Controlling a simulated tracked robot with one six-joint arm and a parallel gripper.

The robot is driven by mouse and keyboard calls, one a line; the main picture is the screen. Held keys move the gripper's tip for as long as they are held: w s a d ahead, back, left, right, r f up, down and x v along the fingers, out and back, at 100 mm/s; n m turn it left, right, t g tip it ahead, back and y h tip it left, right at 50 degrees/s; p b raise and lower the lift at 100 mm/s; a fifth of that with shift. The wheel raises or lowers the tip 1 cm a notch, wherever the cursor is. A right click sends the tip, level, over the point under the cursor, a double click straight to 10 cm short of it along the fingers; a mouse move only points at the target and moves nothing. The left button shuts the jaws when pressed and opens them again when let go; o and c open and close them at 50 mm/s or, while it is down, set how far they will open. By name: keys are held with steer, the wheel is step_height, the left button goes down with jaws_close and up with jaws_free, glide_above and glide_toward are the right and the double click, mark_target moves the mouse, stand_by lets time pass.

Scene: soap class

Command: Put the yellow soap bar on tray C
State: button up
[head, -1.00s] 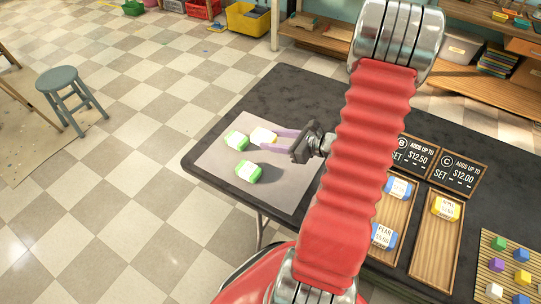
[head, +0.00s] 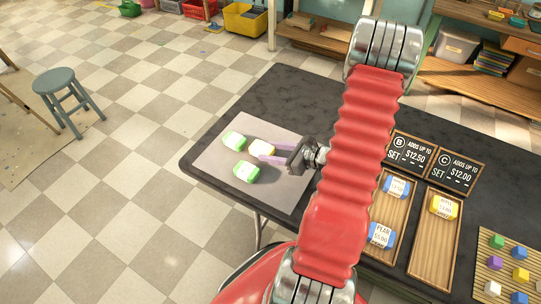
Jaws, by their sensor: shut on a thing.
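The yellow soap bar (head: 262,148) with a white label is at the tips of my gripper (head: 267,153), over the grey mat (head: 225,175). My gripper is shut on it; whether the bar touches the mat is hard to tell. Tray C (head: 437,247) is a wooden tray on the right side of the table, below the sign marked C (head: 455,172). Another yellow soap bar (head: 443,207) lies at its upper end. The lower part of tray C is bare.
Two green soap bars (head: 234,141) (head: 245,172) lie on the mat close to the held bar. Tray B (head: 376,259), left of tray C, holds two blue bars (head: 396,187) (head: 381,234). A slatted board (head: 491,256) with several coloured blocks is at the far right.

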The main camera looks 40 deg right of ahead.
steer(key=shift+f, duration=0.8)
steer(key=shift+f, duration=0.1)
steer(key=o, duration=1.1)
steer(key=v, duration=1.2)
steer(key=shift+w+r, duration=0.1)
steer(key=shift+r, duration=0.1)
